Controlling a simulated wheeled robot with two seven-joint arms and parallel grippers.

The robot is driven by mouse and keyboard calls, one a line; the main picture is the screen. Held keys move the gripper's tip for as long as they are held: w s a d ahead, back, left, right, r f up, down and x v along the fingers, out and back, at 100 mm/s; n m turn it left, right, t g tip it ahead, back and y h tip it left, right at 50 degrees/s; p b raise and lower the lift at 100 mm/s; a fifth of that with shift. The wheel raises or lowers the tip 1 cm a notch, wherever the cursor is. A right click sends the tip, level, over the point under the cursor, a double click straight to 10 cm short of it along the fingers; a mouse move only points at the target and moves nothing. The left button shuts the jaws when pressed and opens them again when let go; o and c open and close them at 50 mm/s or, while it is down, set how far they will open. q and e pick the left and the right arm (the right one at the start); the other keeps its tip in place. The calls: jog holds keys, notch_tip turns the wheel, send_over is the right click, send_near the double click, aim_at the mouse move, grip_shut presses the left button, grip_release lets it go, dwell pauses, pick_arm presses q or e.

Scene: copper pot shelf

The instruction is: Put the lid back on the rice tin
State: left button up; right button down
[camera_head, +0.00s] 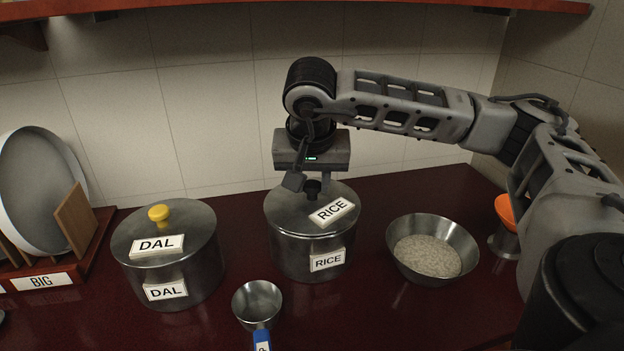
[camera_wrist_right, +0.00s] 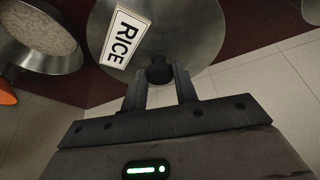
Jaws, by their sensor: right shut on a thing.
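The rice tin (camera_head: 290,255) is a steel pot labelled RICE on its front, standing on the dark red counter. Its steel lid (camera_head: 288,210), with its own RICE label and a black knob, lies over the tin's mouth; I cannot tell if it is fully seated. My right gripper (camera_head: 312,186) is above the lid, shut on the black knob. In the right wrist view the gripper (camera_wrist_right: 160,82) has its two fingers on either side of the knob (camera_wrist_right: 159,70) on the lid (camera_wrist_right: 195,35). My left gripper is not in view.
A DAL tin (camera_head: 200,262) with a yellow-knobbed lid stands left of the rice tin. A steel scoop (camera_head: 257,300) with a blue handle lies in front. A bowl of rice (camera_head: 428,258) and an orange-topped item (camera_head: 506,212) are right. A plate rack (camera_head: 75,262) stands far left.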

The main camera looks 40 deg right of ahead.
jog(key=shift+f, duration=0.25)
dwell(0.4)
jog(key=c, duration=1)
grip_release()
jog(key=shift+r, duration=0.1)
jog(key=shift+r+p, duration=0.85)
jog(key=shift+r, duration=0.5)
jog(key=shift+r+p, duration=1.55)
jog(key=shift+r, duration=0.55)
